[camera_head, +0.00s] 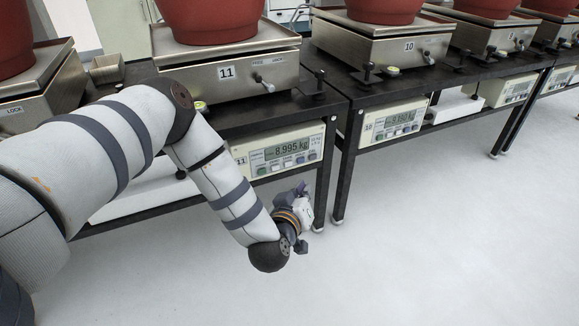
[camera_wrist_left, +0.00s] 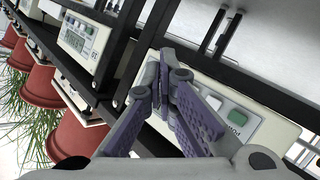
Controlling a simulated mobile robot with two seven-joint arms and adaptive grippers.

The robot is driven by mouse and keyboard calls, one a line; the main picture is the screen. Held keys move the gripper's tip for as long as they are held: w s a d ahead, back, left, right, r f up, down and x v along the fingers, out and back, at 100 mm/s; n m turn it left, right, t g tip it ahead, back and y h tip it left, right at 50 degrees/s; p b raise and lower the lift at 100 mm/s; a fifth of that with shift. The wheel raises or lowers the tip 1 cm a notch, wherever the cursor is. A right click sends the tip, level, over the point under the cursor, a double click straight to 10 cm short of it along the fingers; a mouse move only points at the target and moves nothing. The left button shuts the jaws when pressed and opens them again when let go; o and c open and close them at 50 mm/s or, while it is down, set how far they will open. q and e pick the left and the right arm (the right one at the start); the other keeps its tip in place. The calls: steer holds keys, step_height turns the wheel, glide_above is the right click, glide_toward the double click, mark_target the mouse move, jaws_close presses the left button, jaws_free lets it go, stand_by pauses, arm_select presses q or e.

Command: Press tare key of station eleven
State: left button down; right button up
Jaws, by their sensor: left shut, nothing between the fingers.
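Station eleven's indicator panel (camera_head: 278,150) hangs under the table edge, beneath the scale marked 11 (camera_head: 228,76). Its display (camera_head: 287,147) reads 8.995 kg. A row of small keys (camera_head: 287,163) runs below it, with a green one at the left end; their labels are too small to read. My left gripper (camera_head: 304,192) is in front of and below the panel's right end, apart from it in the head view. In the wrist view the left gripper (camera_wrist_left: 165,78) is shut and empty; its fingers hide part of a panel with a green key (camera_wrist_left: 237,117). My right gripper is not in view.
A dark table leg (camera_head: 328,180) is close to my left gripper. Red pots (camera_head: 210,18) sit on the scales. The floor (camera_head: 440,240) in front is clear.

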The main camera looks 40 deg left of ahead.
mark_target(288, 164)
arm_select(q)
steer(key=shift+w+a, duration=0.35)
steer(key=shift+a, duration=0.45)
steer(key=shift+w+a, duration=0.3)
steer(key=shift+a, duration=0.55)
steer(key=shift+w+a, duration=0.35)
steer(key=shift+a, duration=0.45)
steer(key=shift+w+a, duration=0.15)
steer(key=shift+a, duration=0.25)
steer(key=shift+w+a, duration=0.2)
steer(key=shift+a, duration=0.2)
steer(key=shift+d, duration=0.1)
steer(key=shift+s+d+p, duration=0.35)
steer(key=shift+d, duration=0.35)
